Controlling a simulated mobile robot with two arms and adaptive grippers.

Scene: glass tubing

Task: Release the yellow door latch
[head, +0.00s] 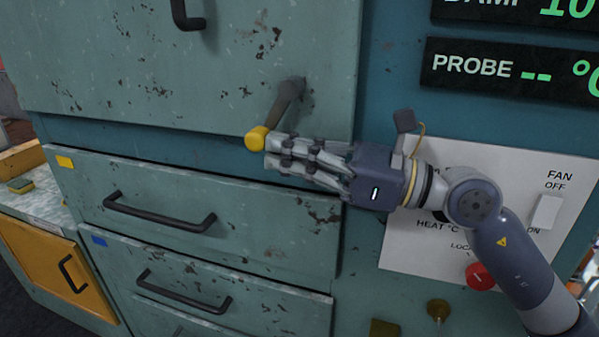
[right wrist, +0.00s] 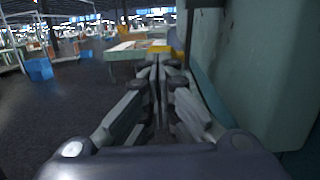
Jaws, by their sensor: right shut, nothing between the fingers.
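The door latch is a dark lever (head: 285,102) with a yellow knob (head: 256,139) at its lower left end, on the lower right of the worn grey-green door (head: 190,80). The lever slants down and left from its pivot. My right gripper (head: 268,152) is shut and empty, its fingertips pointing left, right beside the knob. I cannot tell whether they touch it. In the right wrist view a yellow patch, likely the knob (right wrist: 160,48), shows just beyond the shut fingertips (right wrist: 158,64). My left gripper is in neither view.
Below the door are drawers with black bar handles (head: 160,213). A control panel (head: 500,185) with a fan switch and red button (head: 480,276) lies behind my right arm. Dark displays (head: 510,70) are above. An orange cabinet (head: 45,262) stands at the left. Open floor (right wrist: 50,110) shows in the wrist view.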

